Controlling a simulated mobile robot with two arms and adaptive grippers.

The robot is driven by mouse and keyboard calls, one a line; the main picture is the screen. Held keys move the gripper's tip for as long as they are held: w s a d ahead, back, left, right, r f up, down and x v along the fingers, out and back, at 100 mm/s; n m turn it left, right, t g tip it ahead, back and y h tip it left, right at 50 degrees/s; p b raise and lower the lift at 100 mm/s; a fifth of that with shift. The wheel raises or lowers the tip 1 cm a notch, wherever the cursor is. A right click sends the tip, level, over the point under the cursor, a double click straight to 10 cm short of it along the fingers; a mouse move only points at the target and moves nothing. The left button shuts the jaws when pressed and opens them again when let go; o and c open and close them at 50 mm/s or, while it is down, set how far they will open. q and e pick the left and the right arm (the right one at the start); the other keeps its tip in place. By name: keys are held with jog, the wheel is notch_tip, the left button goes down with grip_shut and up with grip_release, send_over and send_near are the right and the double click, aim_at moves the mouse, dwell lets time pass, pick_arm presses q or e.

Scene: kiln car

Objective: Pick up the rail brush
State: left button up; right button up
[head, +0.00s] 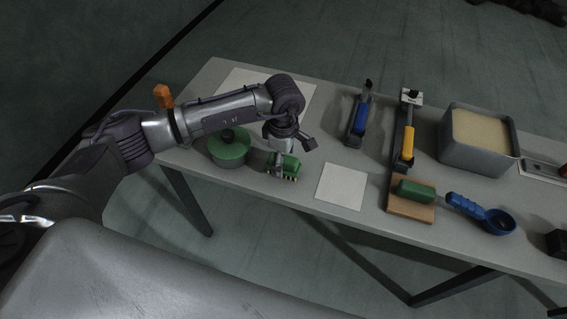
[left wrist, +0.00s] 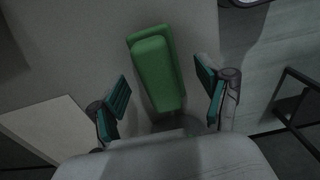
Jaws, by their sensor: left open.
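A green block-shaped thing (left wrist: 158,75), which I take for the rail brush, lies between the fingers of my left gripper (left wrist: 163,98) in the left wrist view. The fingers are open, with a gap on each side of it. In the head view the green thing (head: 283,161) is on the table near the front edge, directly below my left wrist, and partly hidden by the gripper (head: 284,169). Its bristles cannot be made out. My right gripper is not in view.
A green lidded pot (head: 229,153) stands close on the left. A white sheet (head: 341,187) lies on the right. Further right are a wooden board (head: 411,209) with a green roll, a blue scoop (head: 497,221), blue-handled (head: 360,116) and yellow-handled (head: 407,143) tools, and a grey bin (head: 474,158).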

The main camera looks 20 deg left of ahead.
pick_arm(q)
jog(key=shift+f, duration=1.5)
jog(key=c, duration=1.3)
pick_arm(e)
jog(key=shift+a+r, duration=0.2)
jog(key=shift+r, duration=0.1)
pick_arm(q)
jog(key=shift+w+r, duration=0.1)
jog(key=shift+r, duration=0.05)
